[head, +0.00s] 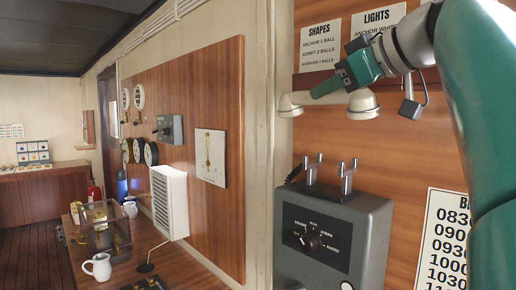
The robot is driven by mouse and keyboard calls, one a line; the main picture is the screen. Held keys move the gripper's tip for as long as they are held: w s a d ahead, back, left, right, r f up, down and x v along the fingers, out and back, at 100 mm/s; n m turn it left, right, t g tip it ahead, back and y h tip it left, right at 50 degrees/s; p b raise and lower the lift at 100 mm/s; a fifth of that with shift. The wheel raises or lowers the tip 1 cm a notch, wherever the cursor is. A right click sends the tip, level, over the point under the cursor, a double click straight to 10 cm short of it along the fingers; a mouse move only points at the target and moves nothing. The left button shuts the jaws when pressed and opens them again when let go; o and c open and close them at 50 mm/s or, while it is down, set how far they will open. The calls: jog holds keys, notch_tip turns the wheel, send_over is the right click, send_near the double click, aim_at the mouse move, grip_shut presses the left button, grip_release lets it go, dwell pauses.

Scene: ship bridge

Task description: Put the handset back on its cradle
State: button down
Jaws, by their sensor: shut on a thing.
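The cream handset (364,104) is held level in the air near the wood wall, its two rounded ends facing down. My gripper (326,89) is shut on the middle of its handle, which the green fingers partly hide. The cradle (330,182) is a pair of forked metal posts on top of a grey box (368,226). The cradle is empty. The handset is above it, with a clear gap between them. I cannot tell the handset's exact depth against the posts.
A black coiled cord (295,173) shows beside the cradle. The grey box has a rotary knob (310,241). Sign cards (320,45) hang above a dark ledge (313,80) behind the handset. A schedule card (441,240) is at right.

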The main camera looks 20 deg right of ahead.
jog(key=shift+s+d+f, duration=0.1)
jog(key=shift+d+f, duration=0.1)
jog(key=shift+f, duration=0.65)
jog(key=f, duration=0.2)
jog(key=d+f, duration=0.1)
jog(key=f, duration=0.2)
jog(key=w+d+f, duration=0.1)
jog(key=f, duration=0.2)
jog(key=shift+d+f, duration=0.1)
jog(key=shift+d, duration=0.1)
jog(key=shift+w+d+f, duration=0.1)
jog(key=shift+d+f, duration=0.1)
jog(key=shift+f, duration=0.15)
jog(key=shift+w+d+r+m+y, duration=0.1)
jog(key=shift+d+m+y, duration=0.15)
jog(key=shift+m, duration=0.3)
jog(key=shift+d+r+m+y, duration=0.1)
jog(key=shift+m+y, duration=0.25)
jog(key=shift+m, duration=0.2)
jog(key=shift+f+g, duration=0.3)
jog(key=shift+a+f, duration=0.1)
jog(key=shift+f, duration=0.2)
jog(key=shift+f, duration=0.15)
jog(key=c, duration=1.2)
grip_release()
jog(key=shift+f, duration=0.1)
